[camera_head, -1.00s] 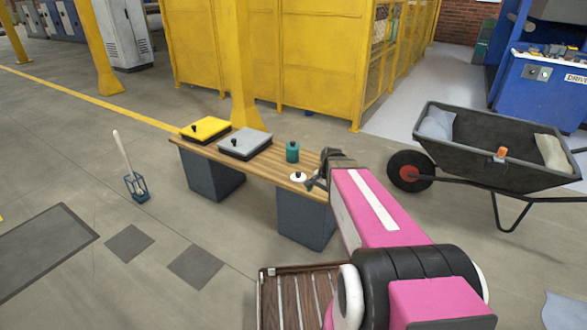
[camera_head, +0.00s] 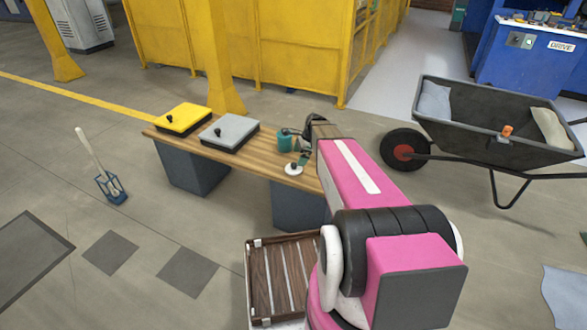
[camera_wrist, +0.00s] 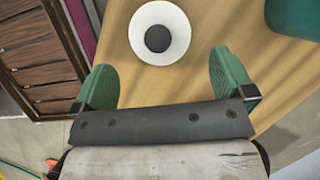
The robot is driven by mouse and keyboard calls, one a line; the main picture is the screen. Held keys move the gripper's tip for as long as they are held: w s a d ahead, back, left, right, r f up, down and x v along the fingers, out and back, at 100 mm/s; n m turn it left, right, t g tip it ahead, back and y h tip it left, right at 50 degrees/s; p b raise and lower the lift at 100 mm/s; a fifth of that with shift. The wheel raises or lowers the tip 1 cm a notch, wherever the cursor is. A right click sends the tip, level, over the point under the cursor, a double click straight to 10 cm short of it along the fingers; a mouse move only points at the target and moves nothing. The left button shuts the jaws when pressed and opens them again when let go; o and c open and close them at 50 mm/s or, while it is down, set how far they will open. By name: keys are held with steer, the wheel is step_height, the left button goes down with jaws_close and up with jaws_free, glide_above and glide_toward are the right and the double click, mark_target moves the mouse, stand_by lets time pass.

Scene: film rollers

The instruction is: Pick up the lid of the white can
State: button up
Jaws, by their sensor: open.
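The white can (camera_head: 293,169) stands on the wooden bench, with a white lid and a round black knob. In the wrist view its white lid (camera_wrist: 174,25) shows from above, with the black knob (camera_wrist: 158,38) at its middle. My gripper (camera_wrist: 164,78) is open, its two green fingers spread apart. The lid lies ahead of the fingertips, roughly centred between them, and nothing is between the fingers. In the head view my gripper (camera_head: 303,148) is above the bench, close to the white can and partly hidden by my arm.
A teal can (camera_head: 285,143) stands just behind the white can; its edge shows in the wrist view (camera_wrist: 295,15). A yellow box (camera_head: 183,118) and a grey box (camera_head: 229,133) sit on the bench's left. A wheelbarrow (camera_head: 490,125) stands to the right. Yellow cabinets stand behind.

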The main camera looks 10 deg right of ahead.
mark_target(294, 164)
steer(key=shift+x, duration=3.05)
steer(key=shift+s, duration=0.15)
steer(key=c, duration=0.6)
